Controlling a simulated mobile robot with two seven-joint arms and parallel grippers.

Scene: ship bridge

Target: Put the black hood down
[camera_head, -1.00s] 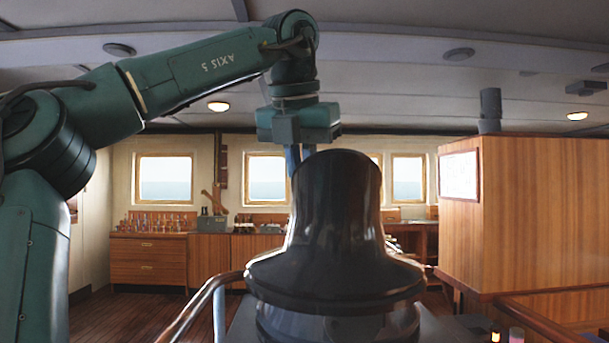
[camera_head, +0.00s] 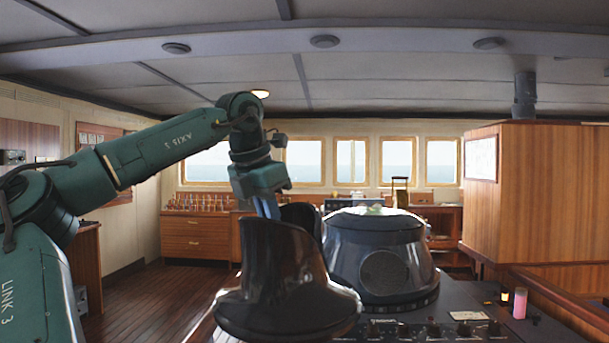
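The black hood (camera_head: 270,275), glossy with a wide flared lower rim, is upright in the middle foreground, to the left of the round grey radar unit (camera_head: 375,255). My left gripper (camera_head: 266,207) is above it, with its blue fingers going down at the hood's top edge. The fingertips are partly hidden behind the hood, but it moves with the gripper, so the gripper is shut on it. The hood covers part of the console's left side, and I cannot tell whether its underside touches anything. My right gripper is not in view.
The console panel (camera_head: 470,329) with knobs lies in front of the radar unit. A pink cylinder (camera_head: 520,302) stands at its right side. A wooden partition (camera_head: 550,200) rises on the right. Open plank floor (camera_head: 155,300) lies to the left, with wooden drawers (camera_head: 195,236) behind.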

